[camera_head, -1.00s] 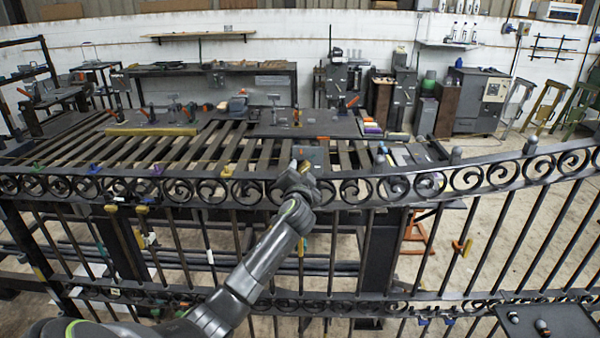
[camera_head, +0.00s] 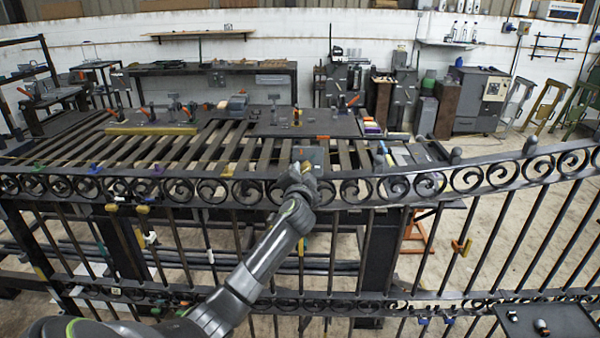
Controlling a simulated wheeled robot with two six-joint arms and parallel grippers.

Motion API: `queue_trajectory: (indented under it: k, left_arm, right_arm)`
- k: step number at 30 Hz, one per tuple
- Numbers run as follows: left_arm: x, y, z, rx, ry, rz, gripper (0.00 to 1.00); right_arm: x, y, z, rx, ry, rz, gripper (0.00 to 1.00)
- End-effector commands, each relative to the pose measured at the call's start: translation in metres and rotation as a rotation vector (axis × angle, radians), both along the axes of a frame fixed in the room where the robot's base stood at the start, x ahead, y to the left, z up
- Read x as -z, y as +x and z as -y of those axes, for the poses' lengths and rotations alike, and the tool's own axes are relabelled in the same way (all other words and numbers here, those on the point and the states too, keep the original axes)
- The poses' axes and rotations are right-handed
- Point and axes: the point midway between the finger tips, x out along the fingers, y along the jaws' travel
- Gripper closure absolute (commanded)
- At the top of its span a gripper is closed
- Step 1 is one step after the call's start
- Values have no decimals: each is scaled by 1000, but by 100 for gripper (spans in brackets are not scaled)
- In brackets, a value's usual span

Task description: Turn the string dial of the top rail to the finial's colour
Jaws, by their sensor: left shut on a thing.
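The dark iron top rail (camera_head: 120,187), filled with scrolls, runs across the whole view. My left gripper (camera_head: 304,168) is at this rail near the middle, shut on a small part that it mostly covers, seemingly the string dial. A bit of yellow shows at its fingertips. Grey finials (camera_head: 456,154) stand on the rail at the right, another (camera_head: 531,143) farther right. The dial's marking is hidden. My right gripper is out of view.
Behind the rail is a slatted workbench (camera_head: 130,150) with tools and clamps. A dark tray (camera_head: 553,325) with small items stands at the lower right. The space above the rail's right part is clear.

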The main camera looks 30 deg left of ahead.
Motion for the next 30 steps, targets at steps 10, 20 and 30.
queue_trajectory:
  k: [10,20,30]
  left_arm:
    - [-2,0,-1,-2,230,-144,100]
    - [-2,0,-1,-1,452,-281,100]
    - [-1,0,0,0,583,-358,100]
  right_arm:
    - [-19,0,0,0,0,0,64]
    - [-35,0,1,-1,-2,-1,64]
    - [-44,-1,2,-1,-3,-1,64]
